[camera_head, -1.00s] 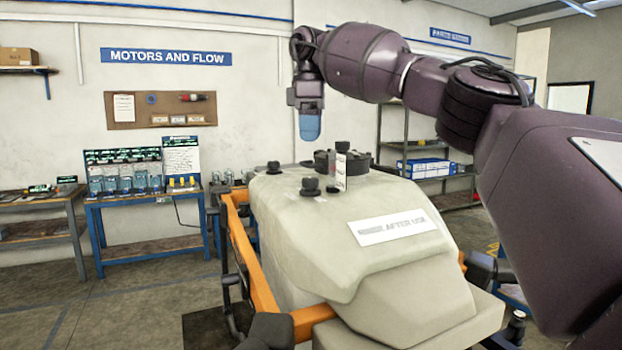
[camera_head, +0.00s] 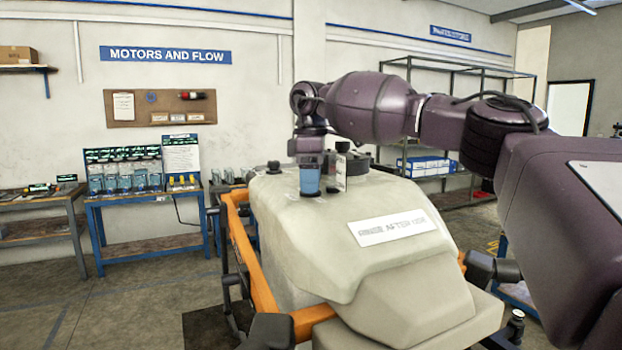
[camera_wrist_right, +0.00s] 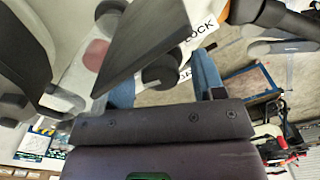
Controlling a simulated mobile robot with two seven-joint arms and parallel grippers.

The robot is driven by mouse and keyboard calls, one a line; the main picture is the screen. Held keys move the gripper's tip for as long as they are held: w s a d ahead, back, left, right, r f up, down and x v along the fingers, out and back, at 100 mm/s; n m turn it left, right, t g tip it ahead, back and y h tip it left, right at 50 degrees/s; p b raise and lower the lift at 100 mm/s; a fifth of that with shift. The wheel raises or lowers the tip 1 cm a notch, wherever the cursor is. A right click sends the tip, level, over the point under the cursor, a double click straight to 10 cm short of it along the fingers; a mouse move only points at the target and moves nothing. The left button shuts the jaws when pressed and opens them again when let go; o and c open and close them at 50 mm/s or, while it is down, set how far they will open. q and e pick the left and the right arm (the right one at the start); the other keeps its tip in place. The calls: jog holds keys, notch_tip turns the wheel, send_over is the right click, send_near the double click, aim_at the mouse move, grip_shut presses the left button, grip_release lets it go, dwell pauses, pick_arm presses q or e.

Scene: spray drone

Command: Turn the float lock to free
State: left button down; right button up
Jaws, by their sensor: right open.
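The pale tank (camera_head: 350,240) of the drone fills the middle of the head view. My right gripper (camera_head: 309,190) points down at its top, where the black lock knob is hidden behind it. In the right wrist view its two blue fingers (camera_wrist_right: 165,82) are apart, with a dark round knob (camera_wrist_right: 158,76) between them; I cannot tell whether they touch it. A "LOCK" label (camera_wrist_right: 203,18) shows beside it, and a second label is mostly covered. A dark flat bar (camera_wrist_right: 140,42) crosses in front. A clear tube with a red float (camera_wrist_right: 95,55) is close by. My left gripper is out of view.
A black-capped upright gauge (camera_head: 341,165) stands just right of the gripper, close to it. A small black knob (camera_head: 273,167) and a wide black lid (camera_head: 358,162) are also on the tank. An orange frame (camera_head: 250,260) runs along the left. A workbench (camera_head: 150,200) stands behind.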

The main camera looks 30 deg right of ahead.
jog(key=c, duration=0.9)
jog(key=shift+n, duration=0.8)
jog(key=shift+c, duration=0.2)
jog(key=o, duration=0.9)
jog(key=shift+o, duration=0.2)
jog(key=shift+r, duration=0.15)
notch_tip(320, 180, up, 11)
jog(key=shift+f+b, duration=0.2)
jog(key=shift+b, duration=0.25)
